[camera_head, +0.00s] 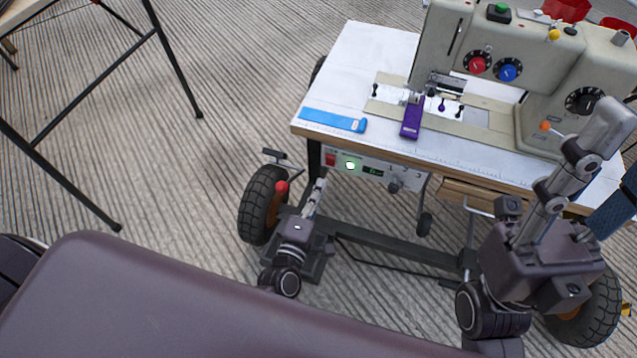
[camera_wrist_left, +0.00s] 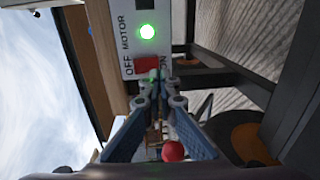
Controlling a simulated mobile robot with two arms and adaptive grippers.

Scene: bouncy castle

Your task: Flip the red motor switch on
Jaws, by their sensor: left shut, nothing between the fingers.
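The red motor switch (camera_head: 330,159) is on the pale control panel under the front edge of the sewing table. A lit green lamp (camera_head: 350,165) is beside it. In the left wrist view the red switch (camera_wrist_left: 147,64) sits between the printed words OFF and ON, with the glowing lamp (camera_wrist_left: 147,32) above it. My left gripper (camera_head: 320,183) is shut and empty, its fingertips just below the switch; I cannot tell whether they touch it. The fingertips hide the switch's near edge in the wrist view. My right gripper (camera_head: 597,128) is raised at the table's right side.
The sewing machine (camera_head: 480,50) stands on the white table (camera_head: 350,75), with a blue tool (camera_head: 333,120) and a purple piece (camera_head: 412,117) near its front. A red knob (camera_head: 282,187) and a black wheel (camera_head: 263,205) are close to my left gripper.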

